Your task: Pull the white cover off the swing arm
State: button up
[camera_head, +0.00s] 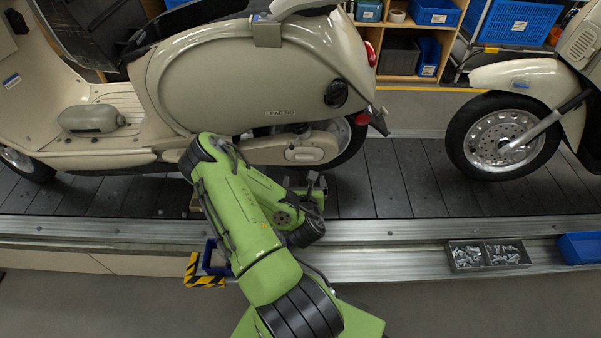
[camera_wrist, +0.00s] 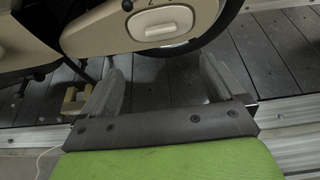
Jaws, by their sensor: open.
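The scooter's swing arm cover (camera_head: 304,154) is a small pale, rounded plate low at the rear, in front of the rear wheel. It also shows at the top of the wrist view as a pale plate (camera_wrist: 160,22) with a rounded inset. My gripper (camera_wrist: 164,85) is open and empty, with its two fingers spread wide below the cover. The fingers are apart from the cover in the wrist view, with dark conveyor slats between them. In the head view my green arm hides much of the gripper.
The cream scooter (camera_head: 240,85) stands on the slat conveyor (camera_head: 405,180); another scooter's front wheel (camera_head: 500,135) is at right. A striped yellow-black corner (camera_head: 205,272) lies left of my arm.

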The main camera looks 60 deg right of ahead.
jog(key=b, duration=0.1)
jog(key=p, duration=0.2)
send_near(304, 162)
jog(key=w+d, duration=0.2)
jog(key=d, duration=0.2)
jog(key=shift+w+d, duration=0.2)
jog(key=shift+d, duration=0.25)
jog(key=c, duration=1.5)
jog(key=shift+o, duration=0.2)
jog(key=shift+s+a, duration=0.1)
jog(key=shift+s+a+b, duration=0.2)
jog(key=shift+a+b, duration=0.2)
jog(key=shift+a, duration=0.1)
jog(key=shift+s+a+b, duration=0.25)
jog(key=shift+a+b, duration=0.1)
jog(key=shift+a, duration=0.2)
